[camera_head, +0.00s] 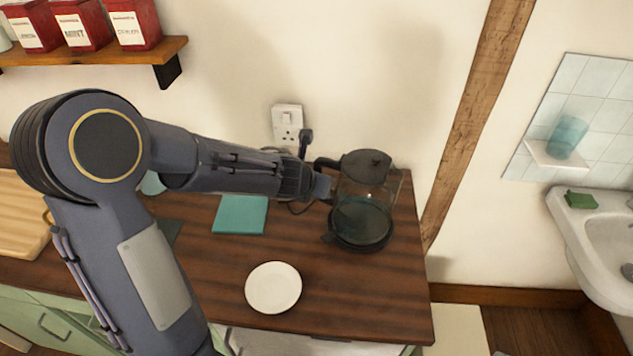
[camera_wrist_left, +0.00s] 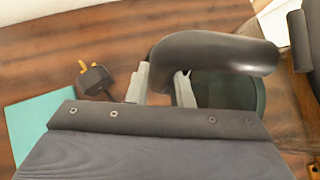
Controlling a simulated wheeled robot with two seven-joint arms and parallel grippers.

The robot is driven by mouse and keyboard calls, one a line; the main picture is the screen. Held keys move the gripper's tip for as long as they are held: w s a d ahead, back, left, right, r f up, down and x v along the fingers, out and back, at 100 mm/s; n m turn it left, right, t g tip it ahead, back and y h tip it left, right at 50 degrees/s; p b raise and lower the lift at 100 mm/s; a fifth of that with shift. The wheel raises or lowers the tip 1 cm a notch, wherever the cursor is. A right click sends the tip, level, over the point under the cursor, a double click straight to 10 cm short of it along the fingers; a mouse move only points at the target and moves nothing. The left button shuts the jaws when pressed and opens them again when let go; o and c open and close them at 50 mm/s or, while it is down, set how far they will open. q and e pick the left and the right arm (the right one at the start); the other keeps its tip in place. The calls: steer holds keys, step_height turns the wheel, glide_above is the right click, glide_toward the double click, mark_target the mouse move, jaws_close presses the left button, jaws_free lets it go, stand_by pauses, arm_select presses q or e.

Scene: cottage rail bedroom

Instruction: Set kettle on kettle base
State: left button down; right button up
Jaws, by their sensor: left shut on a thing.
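The glass kettle (camera_head: 367,189) has a dark lid and a black handle. It is upright over the dark round kettle base (camera_head: 331,240) at the counter's right end. The kettle's lower part overlaps the base; I cannot tell whether it touches or hovers slightly above. My left gripper (camera_head: 324,187) is at the handle, left of the kettle. In the left wrist view, the curved black handle (camera_wrist_left: 215,53) passes between the fingers of my left gripper (camera_wrist_left: 161,86), which is shut on it. My right gripper is not in view.
A white plate (camera_head: 273,288) and a teal square (camera_head: 240,214) lie on the wooden counter (camera_head: 215,265). A wall socket (camera_head: 287,123) is behind. A black plug with brass prongs (camera_wrist_left: 95,77) shows in the left wrist view. A timber post (camera_head: 480,110) stands right of the kettle.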

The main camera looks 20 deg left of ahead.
arm_select(q)
steer(key=shift+f, duration=0.2)
steer(key=c, duration=1.6)
jaws_free()
steer(key=shift+o, duration=0.2)
steer(key=shift+f, duration=0.1)
steer(key=p+v, duration=0.6)
steer(key=v, duration=0.5)
